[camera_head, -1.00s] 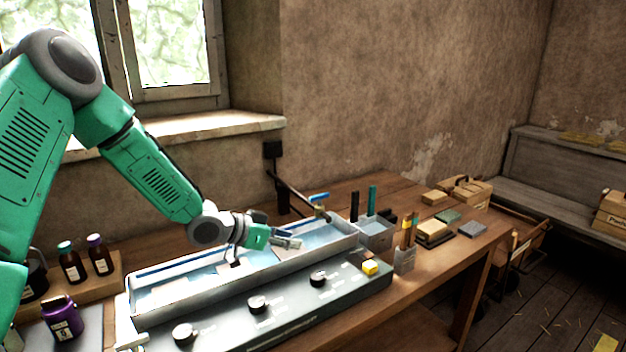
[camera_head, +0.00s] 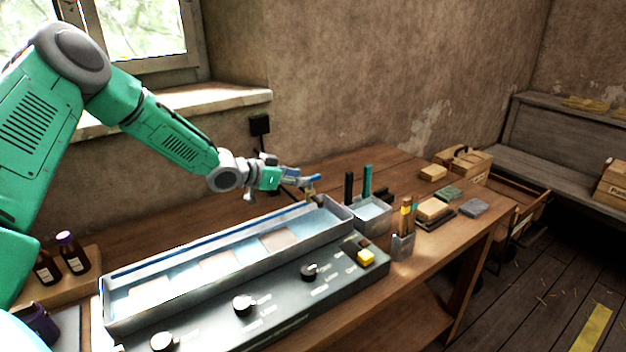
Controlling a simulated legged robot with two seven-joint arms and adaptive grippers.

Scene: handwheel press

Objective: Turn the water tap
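The water tap (camera_head: 311,193) stands behind the right end of a long metal trough (camera_head: 215,262). Its blue lever (camera_head: 312,177) shows just past my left gripper's fingertips. My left gripper (camera_head: 296,180), on the green arm from the left, is at the lever and overlaps part of it. The fingers are small and partly mixed with the lever in the view. I cannot tell whether they touch or hold it. My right gripper is not in view.
A control panel with black knobs (camera_head: 243,304) and a yellow button (camera_head: 366,257) lies in front of the trough. A grey bin (camera_head: 371,214) with upright tools stands right of the tap. Brown bottles (camera_head: 73,254) stand at the left. The wall is behind.

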